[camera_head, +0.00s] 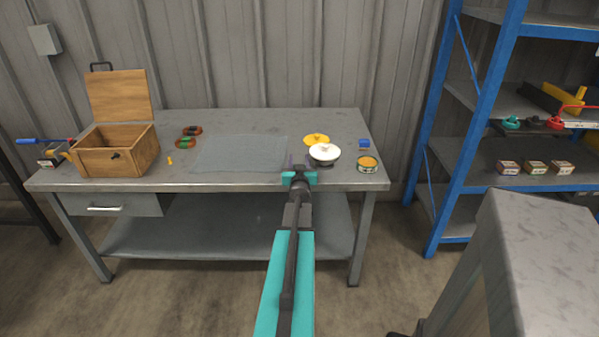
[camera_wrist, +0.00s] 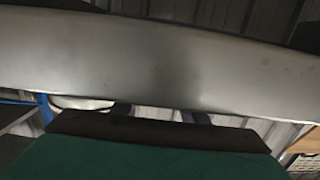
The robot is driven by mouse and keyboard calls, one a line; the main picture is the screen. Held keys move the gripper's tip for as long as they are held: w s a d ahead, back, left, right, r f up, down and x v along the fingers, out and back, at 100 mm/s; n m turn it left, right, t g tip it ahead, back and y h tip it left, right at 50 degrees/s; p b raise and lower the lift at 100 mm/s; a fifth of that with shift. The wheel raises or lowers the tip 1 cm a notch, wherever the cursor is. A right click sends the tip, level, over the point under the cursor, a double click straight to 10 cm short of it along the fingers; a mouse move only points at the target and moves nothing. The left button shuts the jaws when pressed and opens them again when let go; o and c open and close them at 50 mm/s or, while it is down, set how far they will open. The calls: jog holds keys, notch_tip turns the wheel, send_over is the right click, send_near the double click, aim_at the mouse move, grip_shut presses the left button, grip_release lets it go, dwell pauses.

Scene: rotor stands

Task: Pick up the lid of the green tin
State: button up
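A small green tin (camera_head: 367,166) with an orange-yellow top stands near the right end of the workbench. Left of it is a dark round pot (camera_head: 324,162) with a white lid (camera_head: 324,151) on it. A yellow disc-shaped lid (camera_head: 316,138) shows just behind. Which lid belongs to the green tin I cannot tell. My gripper (camera_head: 299,172) is at the bench's front edge, left of the pot and apart from the tin. In the wrist view its two dark fingers (camera_wrist: 158,112) stand apart with nothing visible between them. A grey surface hides much of that view.
The workbench (camera_head: 225,180) also holds an open wooden box (camera_head: 118,158), wire coils (camera_head: 190,137), a translucent mat (camera_head: 240,153) and a small blue item (camera_head: 364,144). A blue shelf rack (camera_head: 470,150) stands at the right. A grey surface (camera_head: 530,240) rises at the front right.

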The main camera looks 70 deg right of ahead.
grip_shut()
jog(key=shift+r, duration=0.1)
notch_tip(320, 180, up, 10)
jog(key=p, duration=0.2)
dwell(0.6)
dwell(0.5)
